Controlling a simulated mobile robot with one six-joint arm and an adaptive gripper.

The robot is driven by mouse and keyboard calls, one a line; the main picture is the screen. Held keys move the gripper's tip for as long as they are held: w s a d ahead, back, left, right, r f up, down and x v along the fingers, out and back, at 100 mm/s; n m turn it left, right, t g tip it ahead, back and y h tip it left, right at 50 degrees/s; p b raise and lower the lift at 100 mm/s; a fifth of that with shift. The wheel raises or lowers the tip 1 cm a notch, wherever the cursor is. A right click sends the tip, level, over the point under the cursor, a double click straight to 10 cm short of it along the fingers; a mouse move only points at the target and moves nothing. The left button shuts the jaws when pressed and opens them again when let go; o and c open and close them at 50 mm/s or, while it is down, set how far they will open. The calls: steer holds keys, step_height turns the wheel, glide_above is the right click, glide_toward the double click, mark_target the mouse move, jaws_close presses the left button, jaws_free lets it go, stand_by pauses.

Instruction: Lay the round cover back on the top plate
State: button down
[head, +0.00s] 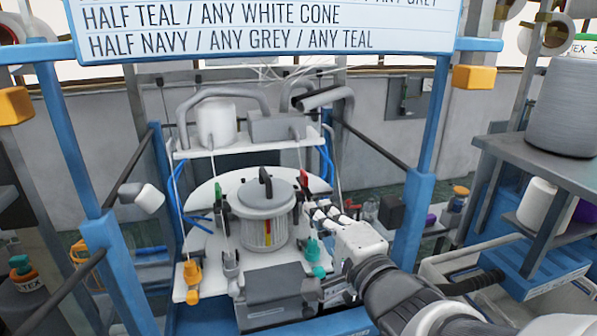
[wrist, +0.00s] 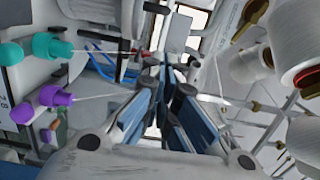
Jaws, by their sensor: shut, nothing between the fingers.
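A grey round cover (head: 262,196) with a black upright handle sits on top of the ribbed cylinder (head: 263,232) in the middle of the machine, in the head view. It looks about level; I cannot tell how exactly it is seated. A white rounded plate (head: 204,196) shows behind and left of the cylinder. My gripper (head: 312,207) is just right of the cover, apart from its handle. In the wrist view my gripper (wrist: 166,62) has its fingers together, with nothing held. The cover cannot be made out clearly in the wrist view.
A white shelf (head: 240,147) with machine parts stands above the cylinder. Blue posts (head: 108,245) flank the machine. A red-tipped part (head: 303,178) and teal part (head: 314,250) stand near my gripper. A rack with a grey cone (head: 563,110) is at right. Thin yarns cross the wrist view.

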mark_target(279, 202)
steer(key=s+a+p+x, duration=0.1)
steer(key=p+x, duration=0.4)
steer(key=x, duration=0.6)
steer(key=shift+w+a+p, duration=0.25)
steer(key=shift+a+p, duration=0.1)
steer(key=shift+a, duration=0.45)
steer(key=shift+a, duration=0.1)
steer(key=shift+w+a+f+b, duration=0.15)
steer(key=shift+w+a+b, duration=0.1)
steer(key=shift+a+b, duration=0.5)
